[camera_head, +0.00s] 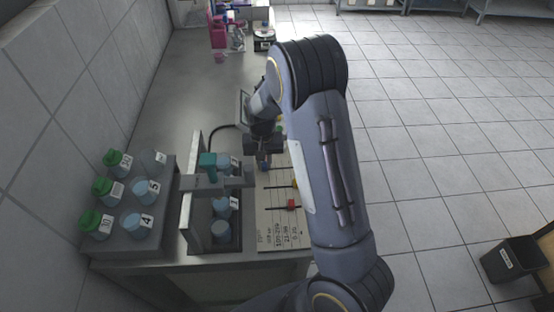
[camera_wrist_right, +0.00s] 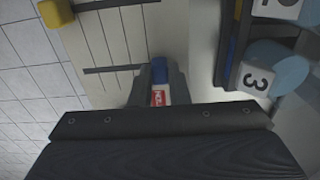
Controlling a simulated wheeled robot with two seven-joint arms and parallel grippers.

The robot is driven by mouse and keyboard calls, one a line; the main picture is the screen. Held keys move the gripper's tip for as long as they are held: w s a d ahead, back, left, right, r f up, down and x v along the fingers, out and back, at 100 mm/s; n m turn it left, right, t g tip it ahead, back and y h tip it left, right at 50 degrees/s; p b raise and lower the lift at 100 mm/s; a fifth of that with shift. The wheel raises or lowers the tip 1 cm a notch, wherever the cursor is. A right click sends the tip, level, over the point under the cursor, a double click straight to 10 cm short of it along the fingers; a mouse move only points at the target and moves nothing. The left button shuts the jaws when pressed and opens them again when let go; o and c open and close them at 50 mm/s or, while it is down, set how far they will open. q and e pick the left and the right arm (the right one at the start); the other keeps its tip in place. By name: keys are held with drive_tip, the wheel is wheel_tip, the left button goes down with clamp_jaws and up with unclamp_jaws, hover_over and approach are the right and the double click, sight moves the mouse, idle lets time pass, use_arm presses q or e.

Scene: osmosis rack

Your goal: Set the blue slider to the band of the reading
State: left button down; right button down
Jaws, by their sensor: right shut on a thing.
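The blue slider (camera_head: 264,165) sits on the pale board (camera_head: 268,205) below my right gripper (camera_head: 264,152). In the right wrist view the blue slider (camera_wrist_right: 159,70) is between the fingertips of my right gripper (camera_wrist_right: 159,82), which is shut on it. A small red label with white letters (camera_wrist_right: 158,98) shows between the fingers; its text is hard to read. The board carries dark slots, a red slider (camera_head: 291,205), a yellow slider (camera_head: 295,184) and a printed band table (camera_head: 284,235). My arm hides part of the board. My left gripper is not in view.
A tray (camera_head: 186,232) with numbered blue-capped containers stands left of the board, with a grey bar and a teal piece (camera_head: 207,160) over it. A rack (camera_head: 152,240) of green- and blue-capped bottles is further left. A grey-framed screen (camera_head: 243,105) stands behind, partly hidden.

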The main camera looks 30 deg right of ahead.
sight(263, 164)
drive_tip(key=shift+w+a, duration=0.1)
drive_tip(key=shift+a, duration=0.05)
drive_tip(key=c, duration=1.4)
unclamp_jaws()
drive_tip(key=shift+o, duration=0.2)
wheel_tip(263, 164, up, 8)
drive_tip(key=shift+f+b, duration=0.1)
drive_tip(key=shift+b, duration=0.35)
